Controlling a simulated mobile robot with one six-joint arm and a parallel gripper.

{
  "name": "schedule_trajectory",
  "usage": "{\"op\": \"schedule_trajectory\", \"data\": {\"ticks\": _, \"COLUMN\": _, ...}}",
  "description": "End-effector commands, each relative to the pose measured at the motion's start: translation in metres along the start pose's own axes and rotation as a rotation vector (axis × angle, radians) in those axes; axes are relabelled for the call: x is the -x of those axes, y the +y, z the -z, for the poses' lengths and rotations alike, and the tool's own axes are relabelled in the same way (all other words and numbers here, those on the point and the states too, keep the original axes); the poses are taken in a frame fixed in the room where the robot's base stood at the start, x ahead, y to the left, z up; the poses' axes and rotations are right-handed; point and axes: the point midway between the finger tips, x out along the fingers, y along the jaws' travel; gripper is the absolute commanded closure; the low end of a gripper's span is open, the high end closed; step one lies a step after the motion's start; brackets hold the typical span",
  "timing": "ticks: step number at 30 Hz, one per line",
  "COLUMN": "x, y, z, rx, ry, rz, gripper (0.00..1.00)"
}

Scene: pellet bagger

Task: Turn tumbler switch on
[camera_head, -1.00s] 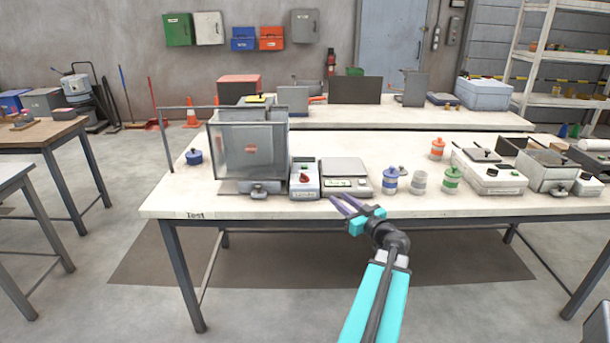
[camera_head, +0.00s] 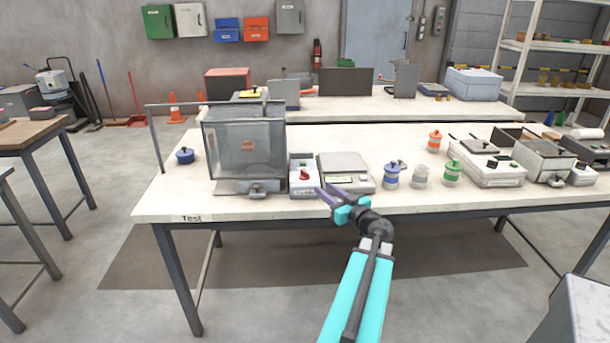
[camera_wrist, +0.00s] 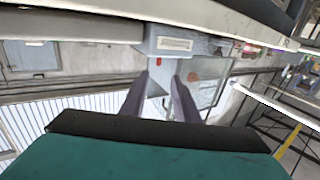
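A small grey-white control box (camera_head: 304,187) with a red knob (camera_head: 304,174) stands near the table's front edge, between the clear-walled bagger and a scale. A tumbler switch on it cannot be made out clearly at this size. In the wrist view a grey box with a label (camera_wrist: 175,43) shows beyond the fingertips, seen at an odd angle.
The bagger (camera_head: 245,150) stands left of the control box. The scale (camera_head: 345,172) is close on its right, behind my gripper. Blue (camera_head: 391,175) and green-banded jars (camera_head: 452,173) stand further right. The table front edge (camera_head: 270,208) runs just below.

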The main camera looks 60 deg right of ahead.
Motion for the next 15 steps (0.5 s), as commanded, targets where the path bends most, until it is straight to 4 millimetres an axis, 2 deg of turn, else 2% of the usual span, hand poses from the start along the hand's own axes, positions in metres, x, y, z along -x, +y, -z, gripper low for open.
{"op": "schedule_trajectory", "data": {"ticks": 8, "x": -0.015, "y": 0.006, "z": 0.000, "rx": 0.000, "ry": 0.000, "rz": -0.006, "gripper": 0.72}}
{"op": "schedule_trajectory", "data": {"ticks": 15, "x": -0.044, "y": 0.008, "z": 0.000, "rx": 0.001, "ry": 0.000, "rz": -0.008, "gripper": 0.72}}
